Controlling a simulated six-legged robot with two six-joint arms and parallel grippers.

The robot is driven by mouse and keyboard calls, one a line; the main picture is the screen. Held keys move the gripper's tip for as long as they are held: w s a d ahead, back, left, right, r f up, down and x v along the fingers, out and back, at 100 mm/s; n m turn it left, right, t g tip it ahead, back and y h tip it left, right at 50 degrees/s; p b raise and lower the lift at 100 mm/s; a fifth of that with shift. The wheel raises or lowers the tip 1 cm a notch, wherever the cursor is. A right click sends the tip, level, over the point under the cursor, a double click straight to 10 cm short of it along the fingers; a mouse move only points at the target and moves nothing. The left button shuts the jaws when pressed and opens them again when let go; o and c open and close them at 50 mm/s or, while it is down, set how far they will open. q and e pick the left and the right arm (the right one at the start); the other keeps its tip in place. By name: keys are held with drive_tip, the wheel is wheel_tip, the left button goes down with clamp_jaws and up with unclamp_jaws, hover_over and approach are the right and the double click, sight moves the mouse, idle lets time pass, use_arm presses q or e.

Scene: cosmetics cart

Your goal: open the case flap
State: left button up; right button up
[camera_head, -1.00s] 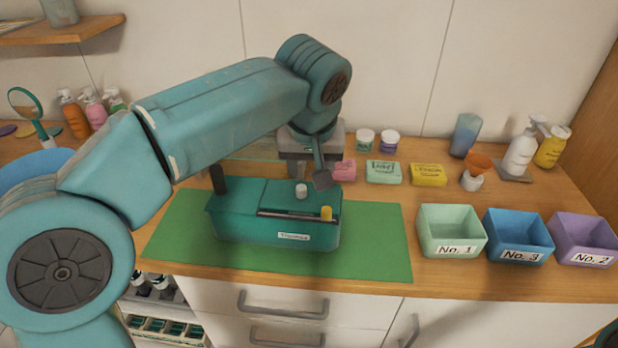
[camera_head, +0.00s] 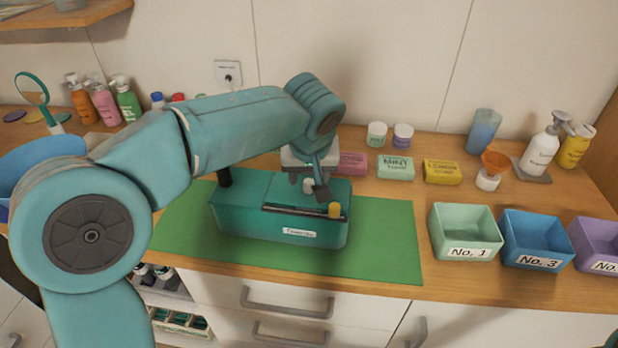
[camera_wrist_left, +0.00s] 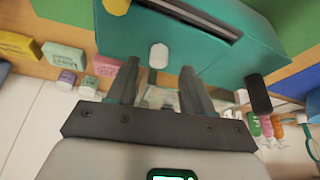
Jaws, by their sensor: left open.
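The teal case (camera_head: 250,220) stands on a green mat, with a dark slot along its top and a small label on its front. A white knob (camera_head: 308,186) stands on top of the case, a yellow knob (camera_head: 334,210) is near its right end, and a black post (camera_head: 224,177) is at its left. My left gripper (camera_head: 309,184) is open at the white knob. In the left wrist view the white knob (camera_wrist_left: 158,55) shows between the open fingertips (camera_wrist_left: 158,72), with a gap on each side. The flap's outline is hard to tell; it looks shut. My right gripper is out of view.
Soap boxes (camera_head: 395,167) and small jars (camera_head: 377,134) stand behind the mat (camera_head: 385,235). Mint (camera_head: 465,232), blue (camera_head: 536,239) and purple bins stand at the right. Bottles (camera_head: 103,98) stand at back left. The mat right of the case is clear.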

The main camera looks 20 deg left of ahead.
sight(309, 180)
use_arm(q)
drive_tip(key=x, duration=0.3)
drive_tip(key=shift+w+a+f, duration=0.15)
drive_tip(key=shift+w, duration=0.35)
drive_tip(key=shift+s, duration=0.35)
drive_tip(key=shift+w, duration=0.25)
drive_tip(key=c, duration=0.9)
drive_tip(key=shift+s, duration=0.15)
clamp_jaws()
drive_tip(key=shift+r+p, duration=0.35)
drive_tip(key=shift+p, duration=0.3)
drive_tip(key=r+g+p, duration=0.1)
drive_tip(key=p, duration=0.3)
drive_tip(key=w+r+g+p, duration=0.1)
drive_tip(key=p, duration=0.2)
drive_tip(key=shift+p, duration=0.35)
drive_tip(key=w+g+h+p, duration=0.1)
drive_tip(key=g+p, duration=0.1)
drive_tip(key=p, duration=0.3)
drive_tip(key=shift+w+a+r, duration=0.1)
drive_tip(key=shift+w+a, duration=0.1)
drive_tip(key=shift+w+g+p, duration=0.2)
drive_tip(key=shift+g+p, duration=0.4)
drive_tip(key=shift+w+a+g+h, duration=0.15)
drive_tip(key=shift+w+g+h, duration=0.25)
drive_tip(key=shift+g, duration=0.3)
drive_tip(key=shift+w, duration=0.1)
